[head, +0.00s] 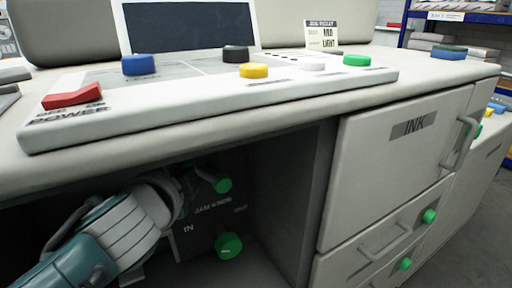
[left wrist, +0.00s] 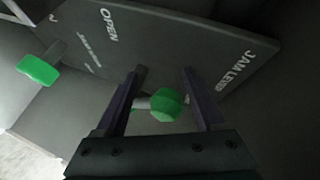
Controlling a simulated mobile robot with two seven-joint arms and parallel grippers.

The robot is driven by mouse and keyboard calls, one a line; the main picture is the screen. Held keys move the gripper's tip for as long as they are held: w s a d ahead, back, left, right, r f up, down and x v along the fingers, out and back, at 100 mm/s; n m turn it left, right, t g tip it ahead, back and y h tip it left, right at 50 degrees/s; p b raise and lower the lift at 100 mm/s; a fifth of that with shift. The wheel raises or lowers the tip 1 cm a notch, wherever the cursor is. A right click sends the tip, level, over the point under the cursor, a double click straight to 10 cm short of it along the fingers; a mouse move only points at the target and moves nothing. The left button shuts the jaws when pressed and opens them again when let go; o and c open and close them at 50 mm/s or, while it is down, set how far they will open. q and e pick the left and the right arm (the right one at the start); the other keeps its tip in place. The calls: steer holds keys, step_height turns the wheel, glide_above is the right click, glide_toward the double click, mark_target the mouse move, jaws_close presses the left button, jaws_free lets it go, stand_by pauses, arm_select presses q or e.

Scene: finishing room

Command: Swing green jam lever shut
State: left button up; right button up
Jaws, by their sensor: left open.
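A dark panel (left wrist: 165,40) sits inside the open bay under the console. It carries the words OPEN and JAM LEVER in the left wrist view. A green knob (left wrist: 167,103) on a short pale stem stands between the spread fingers of my left gripper (left wrist: 165,92), with a gap visible on the right side. In the head view my left gripper (head: 196,182) reaches into the bay beside the upper green knob (head: 222,185); its fingers are partly hidden by the wrist. A second, lower green knob (head: 228,245) is on the panel. My right gripper is out of view.
Another green knob (left wrist: 38,70) stands left of my fingers in the left wrist view. The worktop edge (head: 150,158) hangs over my arm. The bay's right wall adjoins an INK cabinet door (head: 385,160) with drawers below. A red power switch (head: 73,96) and coloured buttons lie on top.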

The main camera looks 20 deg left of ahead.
arm_select(q)
steer(key=shift+s, duration=0.1)
steer(key=p+v, duration=0.1)
steer(key=v, duration=0.8)
steer(key=shift+s+p, duration=0.35)
steer(key=shift+d+r, duration=0.1)
steer(key=shift+r, duration=0.05)
steer(key=shift+c, duration=0.3)
